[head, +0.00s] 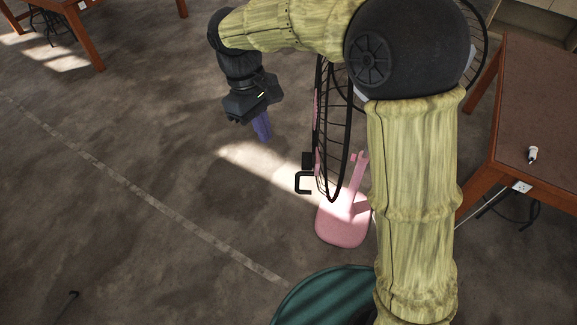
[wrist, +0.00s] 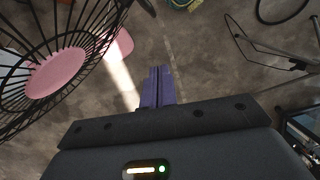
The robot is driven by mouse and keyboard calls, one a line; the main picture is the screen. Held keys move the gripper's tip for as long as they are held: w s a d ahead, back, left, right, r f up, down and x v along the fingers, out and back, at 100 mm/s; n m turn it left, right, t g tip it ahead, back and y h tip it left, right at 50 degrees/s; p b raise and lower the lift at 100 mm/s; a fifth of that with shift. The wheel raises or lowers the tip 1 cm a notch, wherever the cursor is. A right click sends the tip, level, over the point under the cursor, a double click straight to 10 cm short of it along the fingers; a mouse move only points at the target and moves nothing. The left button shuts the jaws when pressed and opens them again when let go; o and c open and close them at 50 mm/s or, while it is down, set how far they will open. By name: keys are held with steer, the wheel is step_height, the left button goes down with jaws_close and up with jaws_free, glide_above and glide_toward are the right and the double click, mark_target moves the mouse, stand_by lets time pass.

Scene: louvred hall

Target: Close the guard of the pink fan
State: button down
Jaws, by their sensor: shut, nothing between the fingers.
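The pink fan's base (head: 342,226) stands on the floor, and its upper body is largely hidden behind my arm. More black wire rim (head: 483,45) shows to the right of my arm, apart from the swung-out guard. In the wrist view the guard (wrist: 98,22) with its pink centre disc (wrist: 58,74) fills the upper left. My gripper (head: 262,128), with purple fingers (wrist: 158,88), is shut and empty, left of the guard and apart from it.
A wooden table (head: 535,75) at the right carries a small white item (head: 532,154). A green round object (head: 325,298) is at the bottom. Another table (head: 88,50) is at the upper left. Open floor lies left of the fan.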

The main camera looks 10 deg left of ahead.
steer(key=s+d+f+p, duration=0.3)
steer(key=d+f+p, duration=0.1)
steer(key=f, duration=0.6)
steer(key=shift+d, duration=0.8)
steer(key=shift+s+d, duration=0.1)
